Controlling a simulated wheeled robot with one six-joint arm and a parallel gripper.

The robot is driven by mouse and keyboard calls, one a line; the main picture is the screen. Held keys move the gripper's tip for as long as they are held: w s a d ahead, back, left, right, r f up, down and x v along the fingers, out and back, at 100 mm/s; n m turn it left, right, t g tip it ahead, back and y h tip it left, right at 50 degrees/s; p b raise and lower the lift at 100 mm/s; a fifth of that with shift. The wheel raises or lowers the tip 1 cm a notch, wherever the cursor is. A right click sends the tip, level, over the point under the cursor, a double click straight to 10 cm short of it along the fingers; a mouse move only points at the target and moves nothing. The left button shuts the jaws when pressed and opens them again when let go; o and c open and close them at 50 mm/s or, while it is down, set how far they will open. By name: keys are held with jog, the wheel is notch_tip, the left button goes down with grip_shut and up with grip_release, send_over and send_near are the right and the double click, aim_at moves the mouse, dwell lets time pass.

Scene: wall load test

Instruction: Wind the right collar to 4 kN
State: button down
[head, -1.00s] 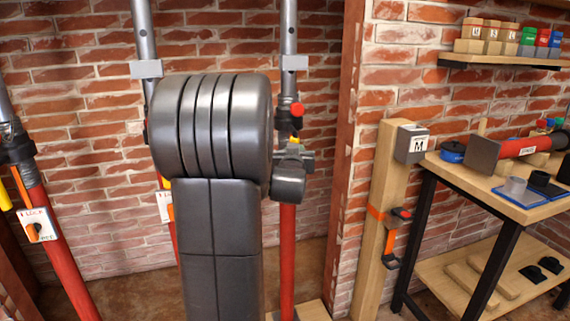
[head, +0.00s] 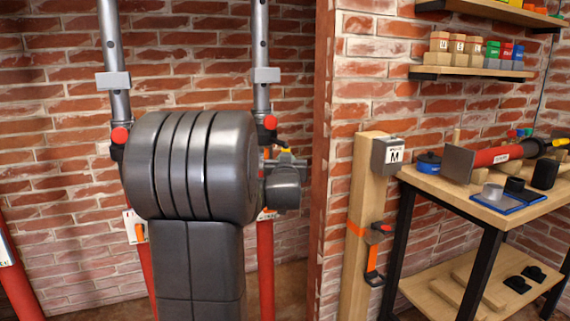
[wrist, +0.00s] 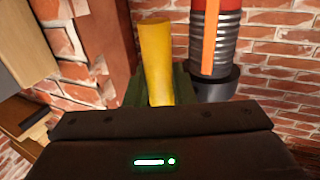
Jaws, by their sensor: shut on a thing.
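The right prop has a grey upper tube (head: 262,50) and a red lower tube (head: 266,250), and stands upright against the brick wall. Its collar is mostly hidden by my arm in the head view. In the wrist view the dark collar ring (wrist: 216,84) sits by a ribbed, red-ended tube with an orange stripe. A yellow handle (wrist: 156,60) stands beside it, between my gripper's (wrist: 160,88) dark green fingers. My gripper is shut on this handle. In the head view my gripper (head: 287,158) is just right of the prop. No load reading is legible.
Another prop (head: 113,60) stands to the left, partly behind my arm. A brick pier and a timber post with a grey box marked M (head: 390,155) stand close on the right. Beyond are a workbench (head: 500,203) with parts and a wall shelf (head: 470,74) of blocks.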

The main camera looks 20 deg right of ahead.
jog(key=c, duration=1.3)
grip_release()
jog(key=shift+d, duration=0.1)
jog(key=p+v, duration=0.1)
jog(key=v, duration=1.3)
jog(key=shift+w, duration=0.15)
jog(key=b+x, duration=0.1)
jog(key=x, duration=1.2)
jog(key=shift+w+d, duration=0.15)
jog(key=shift+w, duration=0.15)
